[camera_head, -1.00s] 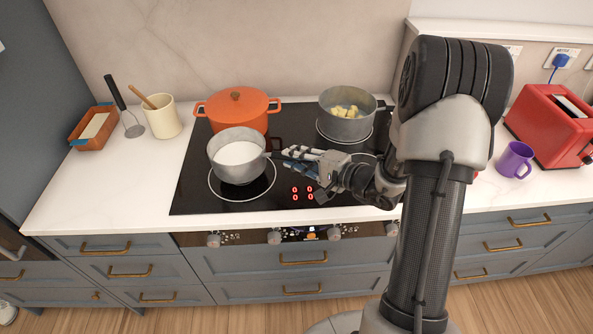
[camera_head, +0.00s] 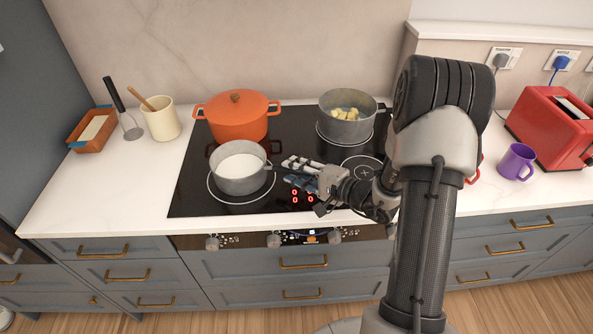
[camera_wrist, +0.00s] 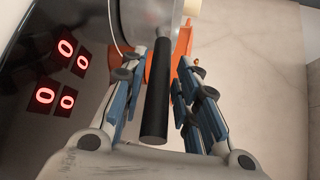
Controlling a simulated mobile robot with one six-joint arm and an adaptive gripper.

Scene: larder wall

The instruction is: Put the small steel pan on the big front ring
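The small steel pan (camera_head: 240,184), with white contents, sits upright on the big front ring (camera_head: 228,201) at the front left of the hob. The ring's outline shows around its base. In the wrist view the pan's wall (camera_wrist: 145,20) is at the top and its dark handle (camera_wrist: 157,90) points toward me. My gripper (camera_head: 288,172) is to the right of the pan, at the handle side. It is open, with one finger on each side of the handle and a gap on both sides.
An orange lidded pot (camera_head: 237,124) stands behind the pan. A grey pot with yellow pieces (camera_head: 345,128) is on the back right ring. The front right ring (camera_head: 363,172) is bare. A cream jar (camera_head: 161,122), red toaster (camera_head: 552,128) and purple mug (camera_head: 516,163) stand on the counter.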

